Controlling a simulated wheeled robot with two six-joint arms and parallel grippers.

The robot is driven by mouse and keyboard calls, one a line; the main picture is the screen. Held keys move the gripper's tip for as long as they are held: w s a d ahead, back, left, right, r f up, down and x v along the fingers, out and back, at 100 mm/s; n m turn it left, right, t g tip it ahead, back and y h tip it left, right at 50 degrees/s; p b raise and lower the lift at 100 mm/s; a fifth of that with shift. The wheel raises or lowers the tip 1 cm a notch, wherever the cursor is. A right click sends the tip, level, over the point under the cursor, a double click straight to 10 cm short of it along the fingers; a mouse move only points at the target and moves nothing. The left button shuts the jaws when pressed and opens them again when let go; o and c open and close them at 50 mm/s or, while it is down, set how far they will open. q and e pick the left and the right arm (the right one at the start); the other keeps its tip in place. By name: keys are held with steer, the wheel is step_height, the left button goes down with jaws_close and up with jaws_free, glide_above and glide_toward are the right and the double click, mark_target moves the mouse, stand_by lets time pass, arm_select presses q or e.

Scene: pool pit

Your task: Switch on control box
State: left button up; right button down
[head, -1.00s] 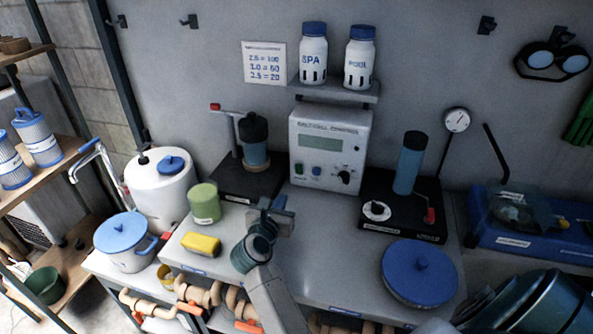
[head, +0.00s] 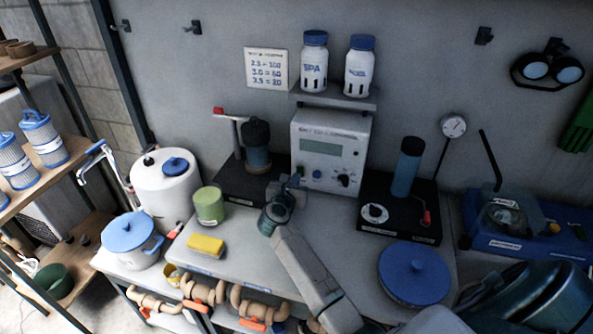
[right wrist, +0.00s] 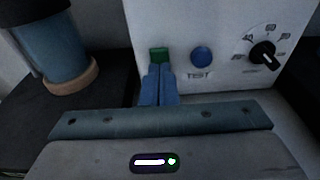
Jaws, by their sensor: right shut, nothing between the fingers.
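The control box (head: 350,133) is a pale box with a display at the back of the bench, below the bottle shelf. Its front shows in the right wrist view (right wrist: 225,75), with a green button (right wrist: 158,54), a blue test button (right wrist: 202,57) and a black dial knob (right wrist: 262,52). My right gripper (head: 296,181) is at the lower left of the box front. In the right wrist view its blue fingers (right wrist: 159,72) are shut and empty, with tips at the green button's lower edge. I cannot tell whether they touch it. My left gripper is not in view.
A pump (head: 257,143) on a dark base stands left of the box. A blue cylinder (head: 408,165) on a black base stands right of it. A green jar (head: 209,205), yellow sponge (head: 206,244) and blue round lid (head: 414,272) sit on the bench. Bottles (head: 314,65) stand above.

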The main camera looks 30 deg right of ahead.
steer(key=shift+w+d+r, duration=0.15)
steer(key=shift+w+d, duration=0.4)
steer(key=shift+d, duration=0.15)
